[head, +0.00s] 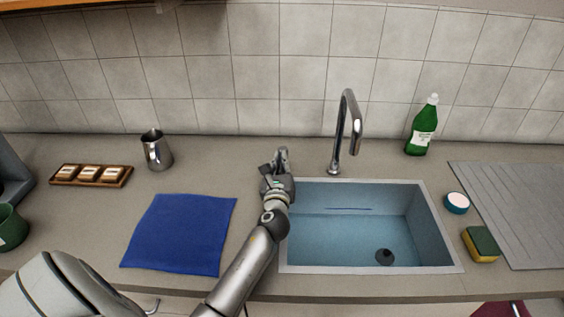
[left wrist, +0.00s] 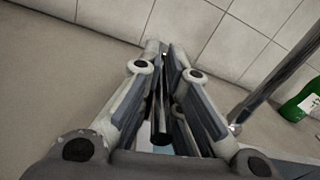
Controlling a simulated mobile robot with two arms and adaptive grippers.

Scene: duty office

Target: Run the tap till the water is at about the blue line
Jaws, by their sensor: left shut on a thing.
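The sink (head: 454,250) is a blue-walled basin with a pale rim. A short dark blue line (head: 350,209) runs along its back wall, just above where that wall meets the blue surface below. I cannot tell whether that surface is water or bare floor. A dark round drain or plug (head: 384,257) shows near the front. The chrome tap (head: 347,125) arches over the back edge; no stream shows under its spout. My left gripper (head: 279,162) is at the sink's back left corner, shut on a slim dark rod (left wrist: 162,112), apparently the tap's lever. My right gripper is out of view.
A blue cloth (head: 180,235) lies left of my left arm, with a metal jug (head: 156,150) behind it. A green bottle (head: 422,127), a round tub (head: 456,203), a sponge (head: 481,244) and a grooved drainboard (head: 515,215) are on the right.

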